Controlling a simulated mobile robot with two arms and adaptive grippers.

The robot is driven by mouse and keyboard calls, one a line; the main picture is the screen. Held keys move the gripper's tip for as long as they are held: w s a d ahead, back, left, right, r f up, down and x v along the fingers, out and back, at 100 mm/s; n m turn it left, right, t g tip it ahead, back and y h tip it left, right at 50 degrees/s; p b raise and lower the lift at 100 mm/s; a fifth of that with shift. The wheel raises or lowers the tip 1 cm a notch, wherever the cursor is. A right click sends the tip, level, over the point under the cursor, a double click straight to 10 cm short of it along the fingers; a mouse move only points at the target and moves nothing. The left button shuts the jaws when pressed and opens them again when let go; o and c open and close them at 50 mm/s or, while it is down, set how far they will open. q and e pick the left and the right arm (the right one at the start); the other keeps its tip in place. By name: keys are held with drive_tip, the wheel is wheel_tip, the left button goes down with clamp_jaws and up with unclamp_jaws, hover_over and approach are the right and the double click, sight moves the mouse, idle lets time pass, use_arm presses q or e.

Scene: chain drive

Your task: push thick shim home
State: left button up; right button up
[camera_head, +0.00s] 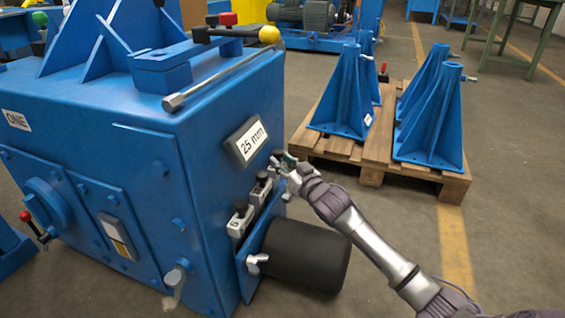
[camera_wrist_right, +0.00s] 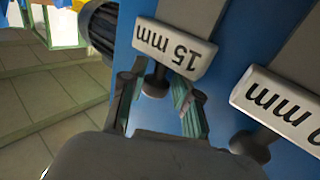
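A shim with a white 15 mm label (camera_wrist_right: 175,48) shows upside down in the right wrist view. Its black knob (camera_wrist_right: 156,80) is between my right gripper's (camera_wrist_right: 158,100) two greenish fingertips. The fingers are apart, with a gap visible on each side of the knob. In the head view my right gripper (camera_head: 284,164) is at the blue machine's front face, right of the 25 mm plate (camera_head: 247,143), and hides what is behind it. Two more black-knobbed shims, a nearer one (camera_head: 240,218) and a middle one (camera_head: 262,184), sit lower left. My left gripper is out of view.
The blue machine (camera_head: 90,110) fills the left side. A black cylinder (camera_head: 300,253) sticks out below the shims, close under my right arm. A wooden pallet (camera_head: 375,150) with blue brackets stands behind. Another label ending in mm (camera_wrist_right: 285,108) is close right in the wrist view.

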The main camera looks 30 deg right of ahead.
clamp_jaws()
wheel_tip(320, 180, down, 5)
drive_tip(key=shift+b, duration=0.4)
drive_tip(key=shift+f, duration=0.1)
drive_tip(key=o, duration=0.7)
unclamp_jaws()
drive_tip(key=shift+s+f, duration=0.1)
drive_tip(key=shift+s, duration=0.05)
drive_tip(key=s, duration=0.4)
drive_tip(key=s+d, duration=0.1)
drive_tip(key=s, duration=0.6)
drive_tip(key=shift+s+d+r, duration=0.15)
drive_tip(key=shift+s+r, duration=0.15)
drive_tip(key=shift+s, duration=0.05)
